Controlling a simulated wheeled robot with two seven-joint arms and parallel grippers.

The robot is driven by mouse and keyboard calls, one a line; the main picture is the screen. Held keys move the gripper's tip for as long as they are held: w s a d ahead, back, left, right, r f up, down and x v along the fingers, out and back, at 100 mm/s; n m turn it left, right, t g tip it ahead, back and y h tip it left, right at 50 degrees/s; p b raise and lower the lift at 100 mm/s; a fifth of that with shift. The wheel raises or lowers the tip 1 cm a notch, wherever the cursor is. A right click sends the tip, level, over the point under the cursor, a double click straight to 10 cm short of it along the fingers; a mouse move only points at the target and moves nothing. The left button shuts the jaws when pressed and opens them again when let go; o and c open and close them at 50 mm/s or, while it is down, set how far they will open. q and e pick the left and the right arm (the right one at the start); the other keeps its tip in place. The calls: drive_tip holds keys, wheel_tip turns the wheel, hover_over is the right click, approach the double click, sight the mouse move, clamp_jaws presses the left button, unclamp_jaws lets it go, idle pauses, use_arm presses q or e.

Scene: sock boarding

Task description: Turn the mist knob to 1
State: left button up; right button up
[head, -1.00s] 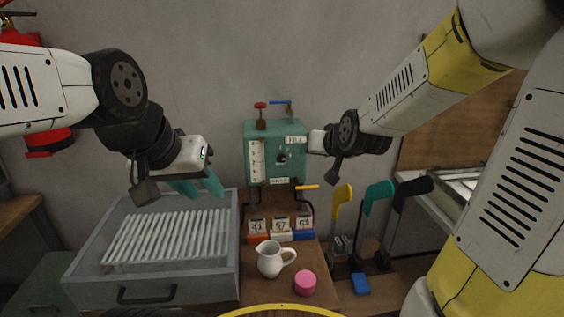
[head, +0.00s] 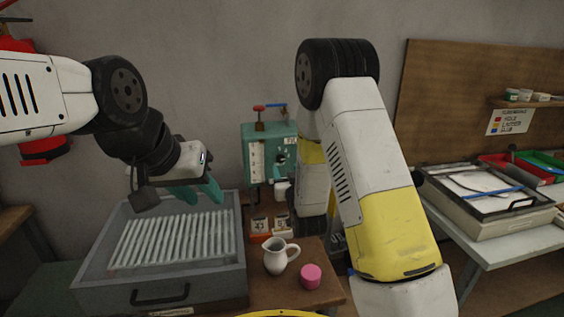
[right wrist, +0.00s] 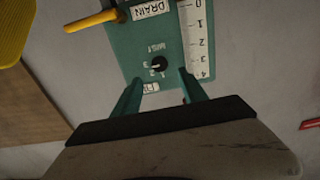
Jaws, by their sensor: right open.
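The mist knob (right wrist: 158,64) is a small black dial on the front of the teal control box (right wrist: 120,50), which also shows in the head view (head: 258,140). Small digits stand around the knob under a MIST label. I cannot tell which digit its pointer faces. My right gripper (right wrist: 160,76) is open, its two teal fingers apart in front of the box just short of the knob, with nothing between them. In the head view my right arm hides part of the box. My left gripper (head: 198,190) is open and empty above the grey slatted tray.
The yellow drain handle (right wrist: 90,20) juts from the box near the knob. A vertical 0-to-4 scale (right wrist: 196,40) is beside it. The grey slatted tray (head: 165,290) is at left.

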sight(281, 159)
drive_tip(key=w, duration=0.3)
drive_tip(key=w+a, duration=0.1)
drive_tip(key=w, duration=0.2)
drive_tip(key=shift+w+a, duration=0.15)
drive_tip(key=shift+w, duration=0.2)
clamp_jaws()
